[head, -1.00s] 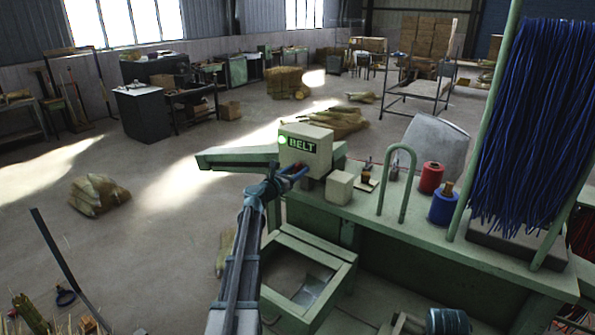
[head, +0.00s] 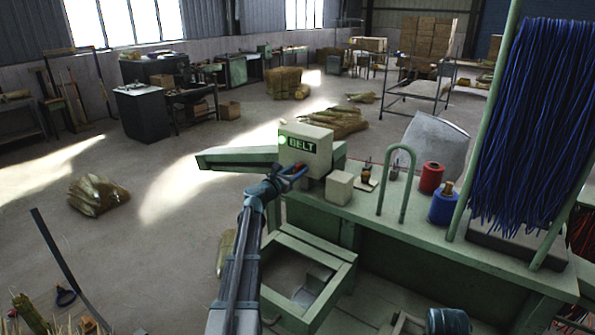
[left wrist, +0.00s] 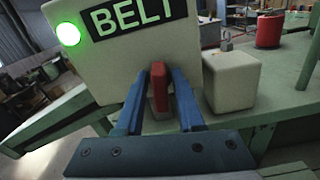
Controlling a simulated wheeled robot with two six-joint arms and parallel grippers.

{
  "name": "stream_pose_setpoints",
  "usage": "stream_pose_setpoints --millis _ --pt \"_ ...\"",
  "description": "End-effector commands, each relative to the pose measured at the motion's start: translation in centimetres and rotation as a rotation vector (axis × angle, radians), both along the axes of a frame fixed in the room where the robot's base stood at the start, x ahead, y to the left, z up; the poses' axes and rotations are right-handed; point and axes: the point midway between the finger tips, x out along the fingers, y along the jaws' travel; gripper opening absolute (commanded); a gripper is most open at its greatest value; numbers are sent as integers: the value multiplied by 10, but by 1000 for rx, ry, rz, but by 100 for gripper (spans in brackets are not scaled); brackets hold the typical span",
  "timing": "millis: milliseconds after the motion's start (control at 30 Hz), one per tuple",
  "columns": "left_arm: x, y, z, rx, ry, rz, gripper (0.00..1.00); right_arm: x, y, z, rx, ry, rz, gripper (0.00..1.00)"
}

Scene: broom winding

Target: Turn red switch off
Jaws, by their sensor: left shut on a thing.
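The beige switch box (head: 314,160) marked BELT stands on the green machine, with a lit green lamp (head: 282,140) at its upper left. The red switch (left wrist: 160,88) is on the front of the box below the label. My left gripper (head: 293,174) is in front of the box. In the left wrist view its two blue fingers (left wrist: 159,100) are shut on the red switch, one on each side. In the head view the switch is mostly hidden by the gripper.
A small beige block (head: 339,187) stands right of the box. A green hoop (head: 400,180), a red spool (head: 431,178) and a blue spool (head: 443,205) are farther right on the bench. Blue strands (head: 532,110) hang at the right. An open green frame (head: 335,250) lies below.

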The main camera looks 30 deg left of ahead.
Motion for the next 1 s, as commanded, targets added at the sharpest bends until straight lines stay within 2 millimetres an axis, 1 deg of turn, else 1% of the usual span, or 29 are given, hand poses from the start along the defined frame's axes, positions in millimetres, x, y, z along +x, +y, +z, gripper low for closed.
stream_pose_setpoints --millis 1000 --pt "-1 -5 -4 953 -74 -2 0 0 0 -3 0 0 0 50"
